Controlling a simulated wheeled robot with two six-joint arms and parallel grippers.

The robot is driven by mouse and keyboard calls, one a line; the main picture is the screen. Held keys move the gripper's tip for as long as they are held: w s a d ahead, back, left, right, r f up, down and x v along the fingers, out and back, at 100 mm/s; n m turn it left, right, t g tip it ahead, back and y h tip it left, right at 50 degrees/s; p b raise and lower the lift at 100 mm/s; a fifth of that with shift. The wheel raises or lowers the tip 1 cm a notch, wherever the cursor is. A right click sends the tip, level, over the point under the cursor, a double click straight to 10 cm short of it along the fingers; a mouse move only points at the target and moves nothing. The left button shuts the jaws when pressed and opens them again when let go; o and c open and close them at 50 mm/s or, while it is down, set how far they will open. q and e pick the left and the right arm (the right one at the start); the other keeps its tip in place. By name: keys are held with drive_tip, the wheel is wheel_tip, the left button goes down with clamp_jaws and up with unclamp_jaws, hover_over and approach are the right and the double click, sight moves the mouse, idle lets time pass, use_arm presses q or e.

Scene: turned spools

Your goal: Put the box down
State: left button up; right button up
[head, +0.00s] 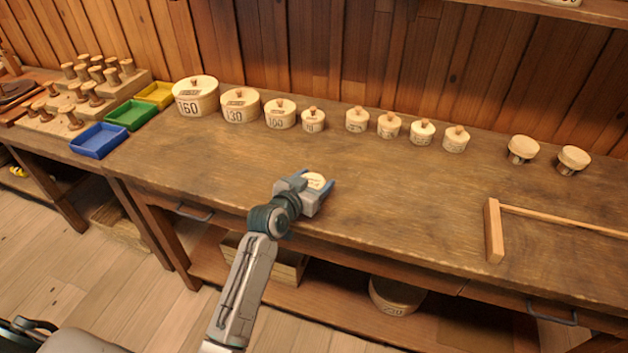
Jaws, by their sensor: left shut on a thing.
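My left gripper (319,179) is shut on a small round pale wooden box (314,182). It holds the box over the front part of the wooden workbench (400,205). The gripper hides most of the box, so I cannot tell whether its underside touches the bench top. My right gripper is not in view.
Round lidded boxes stand in a falling-size row at the back, from the one marked 160 (196,97) to a small one (455,139). A wooden T-shaped piece (493,230) lies at right. The bench middle is clear.

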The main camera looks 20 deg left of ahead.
use_arm(q)
drive_tip(key=o, duration=1)
drive_tip(key=shift+c, duration=0.2)
drive_tip(key=shift+r, duration=0.15)
drive_tip(key=shift+s+a, duration=0.1)
drive_tip(key=shift+s, duration=0.25)
drive_tip(key=b+v, duration=0.1)
drive_tip(key=v, duration=1)
drive_tip(key=shift+s, duration=0.15)
drive_tip(key=shift+r, duration=0.1)
